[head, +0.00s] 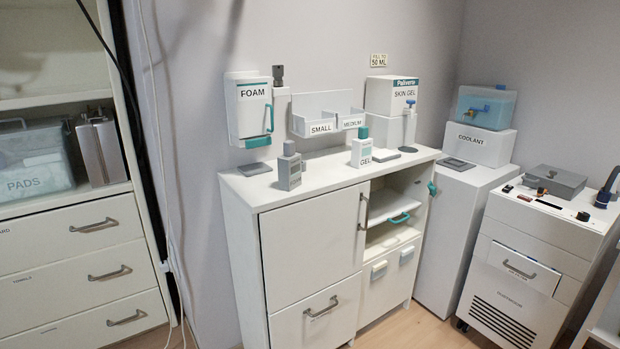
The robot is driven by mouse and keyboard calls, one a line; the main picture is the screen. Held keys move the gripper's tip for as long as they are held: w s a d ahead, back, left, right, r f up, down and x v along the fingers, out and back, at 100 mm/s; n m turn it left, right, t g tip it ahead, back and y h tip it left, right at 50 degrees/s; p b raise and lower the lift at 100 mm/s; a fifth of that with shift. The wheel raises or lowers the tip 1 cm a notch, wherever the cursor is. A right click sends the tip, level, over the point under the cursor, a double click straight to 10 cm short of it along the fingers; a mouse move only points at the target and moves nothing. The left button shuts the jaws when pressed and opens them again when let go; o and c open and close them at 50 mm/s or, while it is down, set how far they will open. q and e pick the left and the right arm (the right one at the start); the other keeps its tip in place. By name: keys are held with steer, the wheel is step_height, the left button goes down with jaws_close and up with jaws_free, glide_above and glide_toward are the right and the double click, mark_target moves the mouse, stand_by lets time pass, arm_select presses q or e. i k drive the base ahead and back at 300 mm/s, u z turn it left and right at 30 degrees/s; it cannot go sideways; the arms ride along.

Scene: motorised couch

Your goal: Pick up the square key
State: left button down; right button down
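I cannot make out a square key for certain in the head view. A small teal item (432,188) sits at the upper right edge of the white cabinet (290,235); it is too small to tell what it is. Neither of my grippers shows in this view.
The cabinet top holds a grey bottle (289,168), a GEL bottle (362,150) and dispensers. An open shelf holds a tray with a teal handle (399,218). A COOLANT box (484,146) and a wheeled machine (535,260) stand right. A PADS bin (35,165) is left.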

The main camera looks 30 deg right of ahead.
mark_target(278, 70)
steer(key=z, duration=1.2)
steer(key=i, duration=0.35)
steer(key=z, duration=0.9)
steer(key=i, duration=2.4)
steer(key=u, duration=1.9)
